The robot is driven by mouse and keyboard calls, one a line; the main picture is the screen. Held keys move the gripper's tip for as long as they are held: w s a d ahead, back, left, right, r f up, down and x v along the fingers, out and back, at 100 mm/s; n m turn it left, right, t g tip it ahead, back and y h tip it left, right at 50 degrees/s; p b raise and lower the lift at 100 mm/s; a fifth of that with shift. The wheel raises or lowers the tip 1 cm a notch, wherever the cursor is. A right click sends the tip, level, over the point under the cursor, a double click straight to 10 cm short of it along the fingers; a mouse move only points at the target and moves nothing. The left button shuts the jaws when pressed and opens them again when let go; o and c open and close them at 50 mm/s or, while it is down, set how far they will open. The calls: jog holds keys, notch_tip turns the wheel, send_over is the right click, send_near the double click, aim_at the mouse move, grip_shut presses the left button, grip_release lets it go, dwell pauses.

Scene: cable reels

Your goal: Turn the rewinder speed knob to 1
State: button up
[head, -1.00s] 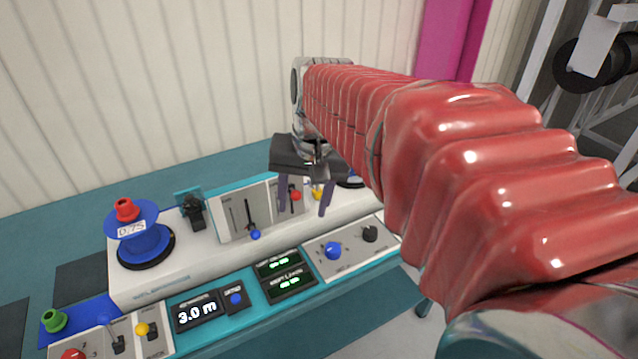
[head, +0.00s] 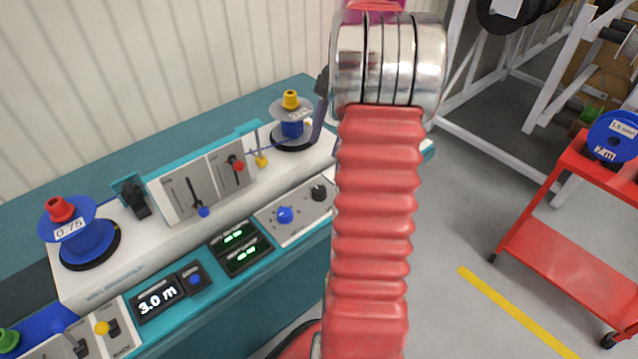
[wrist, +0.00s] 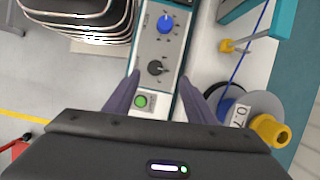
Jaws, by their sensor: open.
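The rewinder panel carries a blue knob (head: 285,214) and a black knob (head: 319,193). The wrist view also shows the blue knob (wrist: 165,23), the black knob (wrist: 156,68) and a lit green button (wrist: 141,101). The printing around the knobs is too small to read, so I cannot tell which is the speed knob. My gripper (wrist: 159,78) is open and empty. In the wrist view its two purple fingers lie on either side of the panel, with the black knob between the fingertips in the picture; their height above it is unclear. In the head view my arm hides most of the gripper.
A reel with a yellow cap (head: 291,122) stands at the console's right end, near the gripper's finger in the wrist view. A blue 0.75 reel (head: 90,240) is at the left. A red cart (head: 575,250) stands on the floor to the right.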

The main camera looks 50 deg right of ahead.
aim_at(319, 189)
jog(key=d, duration=0.1)
jog(key=s+d+f+m, duration=0.1)
jog(key=shift+d+f+y, duration=0.3)
jog(key=shift+d, duration=0.05)
jog(key=x, duration=1.3)
jog(key=shift+w+a+f, duration=0.1)
jog(key=shift+w+f, duration=0.05)
jog(key=shift+f, duration=0.2)
jog(key=shift+c, duration=0.4)
jog(key=c, duration=0.9)
jog(key=shift+a, duration=0.15)
jog(key=shift+c, duration=0.3)
